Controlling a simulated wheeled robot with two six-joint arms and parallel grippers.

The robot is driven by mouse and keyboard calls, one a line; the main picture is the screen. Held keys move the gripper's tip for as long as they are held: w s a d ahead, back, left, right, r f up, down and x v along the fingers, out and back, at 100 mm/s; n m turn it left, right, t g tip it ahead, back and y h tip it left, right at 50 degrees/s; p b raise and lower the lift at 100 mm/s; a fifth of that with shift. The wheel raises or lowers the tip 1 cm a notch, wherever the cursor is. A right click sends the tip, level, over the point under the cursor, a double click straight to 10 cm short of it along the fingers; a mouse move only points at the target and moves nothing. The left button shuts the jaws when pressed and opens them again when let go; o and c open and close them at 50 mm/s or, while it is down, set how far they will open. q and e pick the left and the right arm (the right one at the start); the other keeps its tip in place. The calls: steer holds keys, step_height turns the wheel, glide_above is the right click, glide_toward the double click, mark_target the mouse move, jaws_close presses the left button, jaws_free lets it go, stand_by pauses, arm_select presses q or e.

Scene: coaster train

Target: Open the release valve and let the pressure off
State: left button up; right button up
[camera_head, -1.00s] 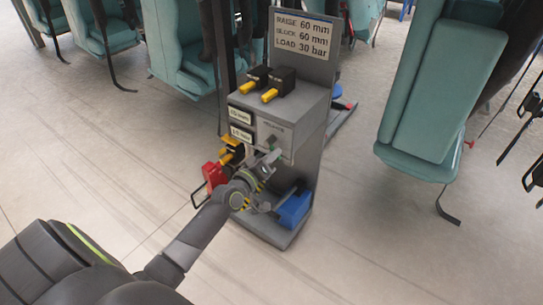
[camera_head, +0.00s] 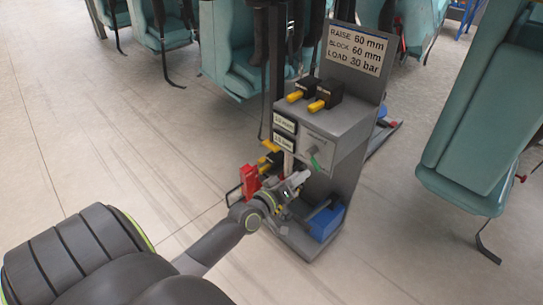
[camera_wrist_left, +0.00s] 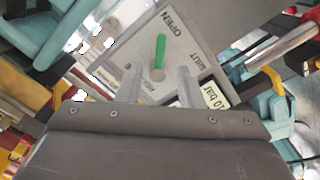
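The release valve is a green lever (camera_head: 315,157) on the grey pump cart's front panel (camera_head: 334,152). In the left wrist view the lever (camera_wrist_left: 160,50) rises from a round grey pivot on a plate marked OPEN (camera_wrist_left: 180,30), with a second word to the right that looks like SHUT. My left gripper (camera_head: 302,177) is just below and left of the lever in the head view. In the left wrist view its two fingers (camera_wrist_left: 158,76) stand apart, with the pivot end between or just beyond their tips. Contact cannot be told. My right gripper is not in view.
Teal seats (camera_head: 480,130) hang at right and behind. Floor at left is clear.

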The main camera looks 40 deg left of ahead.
arm_select(q)
steer(key=s, duration=1.1)
steer(key=shift+a+b, duration=0.45)
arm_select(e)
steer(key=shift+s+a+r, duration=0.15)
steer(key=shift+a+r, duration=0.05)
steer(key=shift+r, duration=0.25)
